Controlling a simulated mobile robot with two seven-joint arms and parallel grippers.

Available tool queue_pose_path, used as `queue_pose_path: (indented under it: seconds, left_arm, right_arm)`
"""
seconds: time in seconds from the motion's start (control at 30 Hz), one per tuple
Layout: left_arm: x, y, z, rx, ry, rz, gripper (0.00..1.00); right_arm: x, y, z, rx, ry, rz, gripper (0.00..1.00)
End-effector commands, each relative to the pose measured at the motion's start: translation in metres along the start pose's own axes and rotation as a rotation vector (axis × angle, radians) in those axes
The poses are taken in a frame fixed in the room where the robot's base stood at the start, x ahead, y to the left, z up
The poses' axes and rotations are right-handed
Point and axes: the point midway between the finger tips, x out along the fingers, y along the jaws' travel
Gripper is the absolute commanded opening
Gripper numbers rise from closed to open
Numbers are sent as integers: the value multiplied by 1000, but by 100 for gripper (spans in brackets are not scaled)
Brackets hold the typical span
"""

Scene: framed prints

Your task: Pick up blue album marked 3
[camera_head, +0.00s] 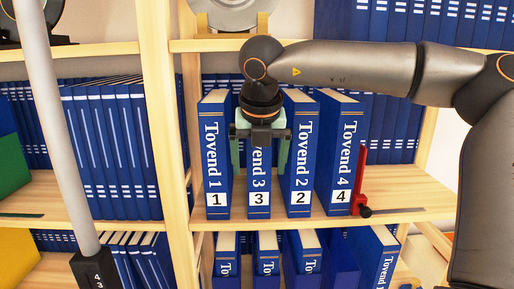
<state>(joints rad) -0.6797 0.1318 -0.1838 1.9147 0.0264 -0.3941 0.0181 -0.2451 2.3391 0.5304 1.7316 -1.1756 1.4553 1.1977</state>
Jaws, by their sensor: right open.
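The blue album marked 3 (259,190) stands upright on the middle shelf, spine outward, second from the left in a row. The row reads Tovend 1 (216,160), Tovend 3, Tovend 2 (299,150) and Tovend 4 (340,160). My right gripper (260,158) reaches down in front of album 3. It is open, its green fingers on either side of that spine, overlapping albums 1 and 2 in the picture. Contact cannot be told. The gripper hides the upper part of album 3. My left gripper is not in view.
A red bookend (359,182) stands right of album 4, with bare shelf (405,190) beyond it. More blue volumes (110,150) fill the left bay and the row behind. A wooden upright (166,150) divides the bays. A pale pole (55,120) crosses the left side.

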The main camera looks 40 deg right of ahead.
Motion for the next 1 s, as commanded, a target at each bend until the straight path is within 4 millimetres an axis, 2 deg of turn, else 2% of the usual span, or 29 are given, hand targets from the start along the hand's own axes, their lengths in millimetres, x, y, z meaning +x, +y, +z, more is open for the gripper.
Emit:
queue_pose_path:
  seconds: [0.07,0.87,1.0]
  left_arm:
    - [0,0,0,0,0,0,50]
    - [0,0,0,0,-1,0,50]
    - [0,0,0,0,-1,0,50]
  right_arm:
    - [0,0,0,0,0,0,92]
    - [-1,0,0,-1,0,-1,2]
    - [-1,0,0,0,0,0,0]
